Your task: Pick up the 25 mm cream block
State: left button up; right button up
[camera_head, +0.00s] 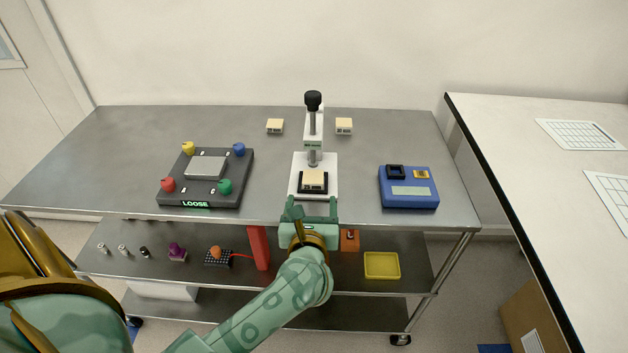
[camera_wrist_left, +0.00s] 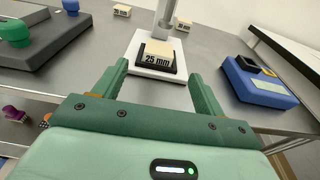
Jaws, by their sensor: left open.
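The 25 mm cream block (camera_head: 313,177) sits on a black pad on the white base (camera_head: 301,163) of a press stand. In the left wrist view the block (camera_wrist_left: 158,54) shows its "25 mm" label toward me. My left gripper (camera_head: 310,205) is open and empty, just in front of the stand's base. In the left wrist view its two green fingers (camera_wrist_left: 160,72) are spread to either side of the block, short of it and not touching it. My right gripper is not in view.
Two more cream blocks (camera_head: 275,126) (camera_head: 344,126) stand behind the press, left and right. The press column (camera_head: 313,130) rises directly behind the 25 mm block. A dark device (camera_head: 206,178) with coloured knobs is left; a blue device (camera_head: 408,187) is right. Lower shelves hold small items.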

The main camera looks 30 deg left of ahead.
aim_at(313, 183)
pick_arm(q)
jog(key=x, duration=0.3)
jog(key=b+x, duration=0.1)
jog(key=x, duration=0.4)
jog(key=shift+w+a+b, duration=0.1)
jog(key=shift+b, duration=0.2)
jog(key=c, duration=1.1)
